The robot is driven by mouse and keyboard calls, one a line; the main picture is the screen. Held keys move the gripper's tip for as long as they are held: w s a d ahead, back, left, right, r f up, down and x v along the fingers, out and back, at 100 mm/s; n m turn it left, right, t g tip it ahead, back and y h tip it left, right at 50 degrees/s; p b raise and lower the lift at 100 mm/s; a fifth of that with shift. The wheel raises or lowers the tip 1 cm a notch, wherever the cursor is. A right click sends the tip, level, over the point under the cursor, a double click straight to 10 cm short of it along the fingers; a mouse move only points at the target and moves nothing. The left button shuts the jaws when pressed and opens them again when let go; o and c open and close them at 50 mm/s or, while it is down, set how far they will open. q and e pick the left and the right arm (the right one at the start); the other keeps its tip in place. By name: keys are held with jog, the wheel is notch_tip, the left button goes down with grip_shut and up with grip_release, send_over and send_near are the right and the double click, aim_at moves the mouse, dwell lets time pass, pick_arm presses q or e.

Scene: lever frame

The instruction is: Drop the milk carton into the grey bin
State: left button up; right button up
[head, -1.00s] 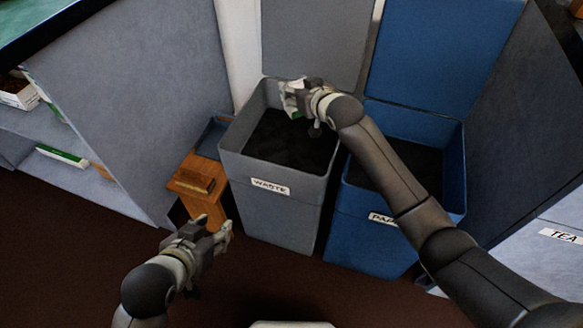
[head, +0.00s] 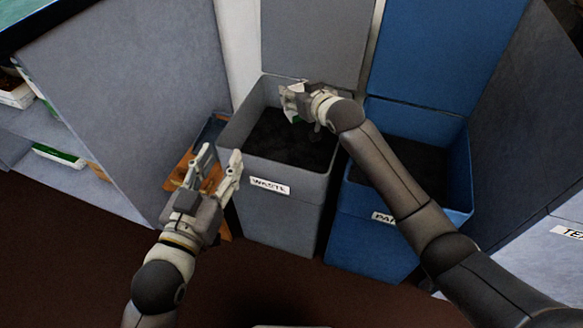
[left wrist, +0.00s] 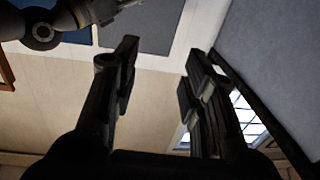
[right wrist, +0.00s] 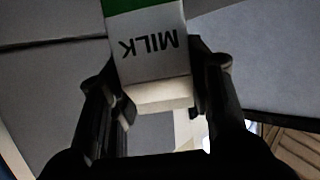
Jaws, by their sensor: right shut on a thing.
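The milk carton (right wrist: 150,55), white with a green band and the word MILK, is between the fingers of my right gripper (right wrist: 158,105) in the right wrist view. My right gripper (head: 292,102) is shut on it over the opening of the grey bin. In the head view only a small part of the carton shows beside the fingers. The grey bin (head: 280,212) has a WASTE label, a raised lid and a dark inside. My left gripper (head: 218,160) is open and empty in front of the grey bin's left side; its parted fingers also show in the left wrist view (left wrist: 155,85).
A blue bin (head: 365,235) with a partly hidden label and raised lid stands right of the grey one. A wooden stand (head: 178,180) is partly hidden behind my left gripper. Grey partitions (head: 120,95) flank the bins. Dark floor lies in front.

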jog(key=shift+f+b, duration=0.8)
jog(key=shift+b, duration=0.05)
jog(key=shift+f+b, duration=0.55)
jog(key=shift+b, duration=0.15)
pick_arm(q)
jog(key=s+r+t+h, duration=0.1)
jog(key=s+r+t, duration=0.2)
jog(key=r, duration=0.3)
jog(key=s+r+t+h, duration=0.2)
jog(key=s+r+t, duration=0.1)
jog(key=r+t, duration=0.3)
jog(key=shift+d+r+h, duration=0.15)
jog(key=shift+r+h, duration=0.15)
jog(key=shift+r, duration=0.35)
pick_arm(e)
jog(key=o, duration=1)
jog(key=shift+c, duration=0.2)
jog(key=v, duration=1.2)
jog(key=shift+d+f, duration=0.1)
